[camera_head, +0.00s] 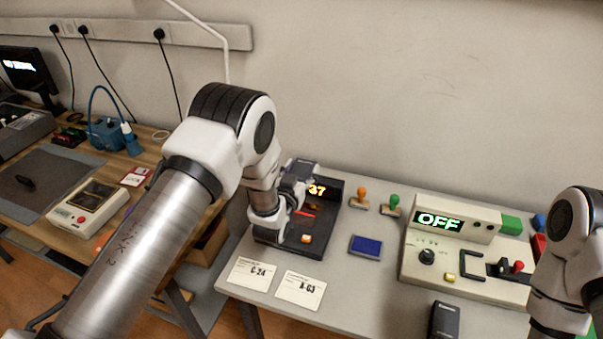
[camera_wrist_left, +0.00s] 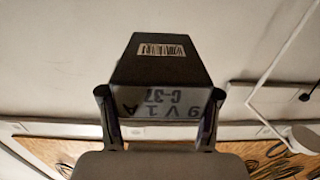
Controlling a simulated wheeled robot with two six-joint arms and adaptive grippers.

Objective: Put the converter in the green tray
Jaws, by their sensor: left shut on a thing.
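My left gripper (camera_head: 298,182) is shut on a black, boxy converter (camera_wrist_left: 160,68). In the left wrist view the converter sits between the two fingers, with a barcode sticker on one face and a label, upside down, reading 9V 1A and C-37. In the head view the gripper is over the black device (camera_head: 327,214) with a lit display ending in 37, and the converter is mostly hidden there. A green block-like thing (camera_head: 511,225) stands at the far right; I cannot tell whether it is the green tray. My right gripper is out of view.
Another black adapter (camera_head: 443,320) lies at the table's front. A console (camera_head: 440,254) reads OFF. Two stamps, a blue pad (camera_head: 365,246) and cards C-24 (camera_head: 251,273) and A-63 (camera_head: 300,290) lie on the grey table. A wooden bench (camera_head: 118,168) with equipment is left.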

